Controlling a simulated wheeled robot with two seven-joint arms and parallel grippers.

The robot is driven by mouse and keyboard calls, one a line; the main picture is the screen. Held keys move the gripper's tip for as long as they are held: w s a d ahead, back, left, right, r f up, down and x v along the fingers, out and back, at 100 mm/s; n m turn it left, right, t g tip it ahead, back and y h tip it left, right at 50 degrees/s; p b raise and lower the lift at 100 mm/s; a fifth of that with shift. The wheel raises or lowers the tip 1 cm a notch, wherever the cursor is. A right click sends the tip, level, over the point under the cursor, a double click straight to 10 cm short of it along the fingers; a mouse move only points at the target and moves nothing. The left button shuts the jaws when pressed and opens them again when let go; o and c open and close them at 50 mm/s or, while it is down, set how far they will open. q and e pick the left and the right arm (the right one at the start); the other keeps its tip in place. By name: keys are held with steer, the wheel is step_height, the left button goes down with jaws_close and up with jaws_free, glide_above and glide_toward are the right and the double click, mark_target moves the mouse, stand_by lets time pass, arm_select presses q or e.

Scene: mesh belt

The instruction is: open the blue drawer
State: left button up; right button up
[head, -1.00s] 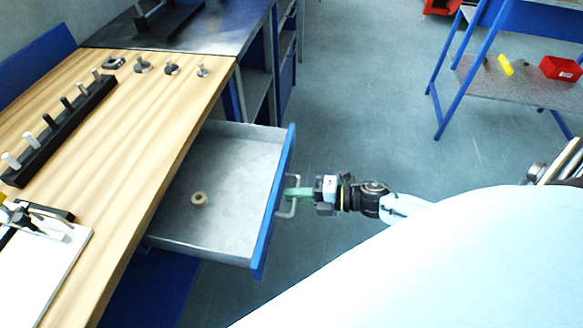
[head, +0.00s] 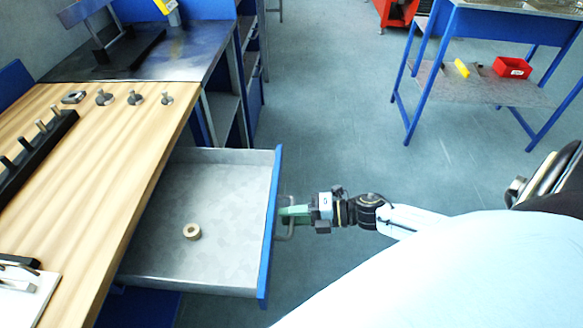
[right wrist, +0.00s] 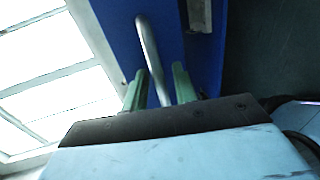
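The blue drawer (head: 269,232) is pulled well out from under the wooden bench, with its grey inside exposed. A small beige ring (head: 192,231) lies in it. A metal bar handle (head: 289,229) stands out from its blue front; it also shows in the right wrist view (right wrist: 148,45). My right gripper (head: 292,214) is at the handle. In the right wrist view its green fingers (right wrist: 160,85) stand apart on either side of the bar, with a narrow gap showing. My left gripper is out of view.
The wooden bench top (head: 110,140) at left carries a black rack (head: 38,150) and several small metal parts. A blue-framed table (head: 480,85) with a red bin (head: 512,67) stands at far right. The floor between is clear.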

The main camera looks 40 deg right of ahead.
steer(key=v, duration=1.3)
steer(key=shift+s+r, duration=0.15)
steer(key=shift+d, duration=0.15)
steer(key=s+d+f+m+h, duration=0.2)
steer(key=f+m+h, duration=0.3)
steer(key=f+m, duration=0.4)
steer(key=s+d+f+m+h, duration=0.15)
steer(key=f+m+h, duration=0.4)
steer(key=f, duration=0.55)
steer(key=s+a+f+m+g+h, duration=0.1)
steer(key=s+a+f+m+g, duration=0.3)
steer(key=s+a+f, duration=0.3)
steer(key=s+a+f+m+g, duration=0.5)
steer(key=s+a+f+m, duration=0.2)
steer(key=s, duration=0.8)
step_height(320, 180, down, 2)
steer(key=shift+s+a+f+h, duration=0.2)
steer(key=shift+a+h, duration=0.15)
steer(key=shift+a, duration=0.05)
